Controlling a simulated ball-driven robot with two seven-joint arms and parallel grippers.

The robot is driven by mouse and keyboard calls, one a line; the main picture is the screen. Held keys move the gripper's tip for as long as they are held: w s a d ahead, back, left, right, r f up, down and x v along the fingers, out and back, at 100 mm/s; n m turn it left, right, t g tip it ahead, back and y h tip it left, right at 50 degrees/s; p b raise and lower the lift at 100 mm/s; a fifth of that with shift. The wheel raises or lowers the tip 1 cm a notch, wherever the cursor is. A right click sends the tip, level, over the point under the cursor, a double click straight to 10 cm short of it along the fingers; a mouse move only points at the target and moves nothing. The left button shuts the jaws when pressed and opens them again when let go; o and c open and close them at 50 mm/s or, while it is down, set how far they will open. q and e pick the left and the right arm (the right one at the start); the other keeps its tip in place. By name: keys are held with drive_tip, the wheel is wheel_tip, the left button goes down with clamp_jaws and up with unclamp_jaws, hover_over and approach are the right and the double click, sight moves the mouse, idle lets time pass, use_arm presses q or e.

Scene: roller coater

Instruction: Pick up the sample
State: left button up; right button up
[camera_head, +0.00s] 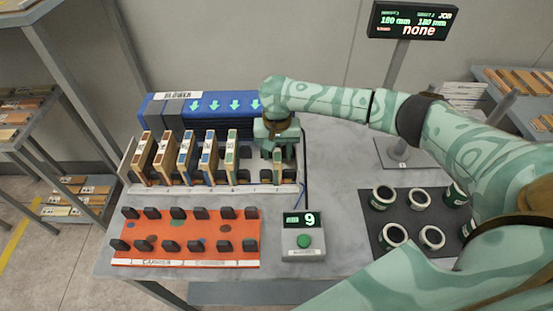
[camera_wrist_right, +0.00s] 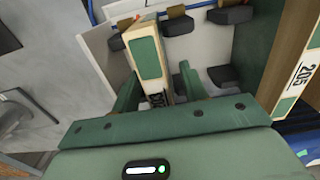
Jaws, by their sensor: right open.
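The sample is a thin wooden panel with a green face patch (camera_wrist_right: 148,60), standing in the white rack (camera_head: 135,168). In the right wrist view it lies between the two green fingers of my right gripper (camera_wrist_right: 158,84), which is open around it. In the head view my right gripper (camera_head: 277,150) is over the right end of the rack and mostly hides this panel. Several other panels, such as a green-marked panel (camera_head: 232,155), stand in the rack to its left. One beside the gripper reads 205 (camera_wrist_right: 303,75). My left gripper is not in view.
A blue blower (camera_head: 225,106) stands behind the rack. In front are an orange board (camera_head: 190,235) with black clips and a counter box (camera_head: 303,241) reading 9. Several cups (camera_head: 383,196) stand on a dark mat at right. A screen (camera_head: 412,20) reads none.

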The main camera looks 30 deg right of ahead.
drive_tip(key=shift+r, duration=0.15)
clamp_jaws()
drive_tip(key=shift+r, duration=0.1)
wheel_tip(320, 180, up, 10)
drive_tip(key=p, duration=0.4)
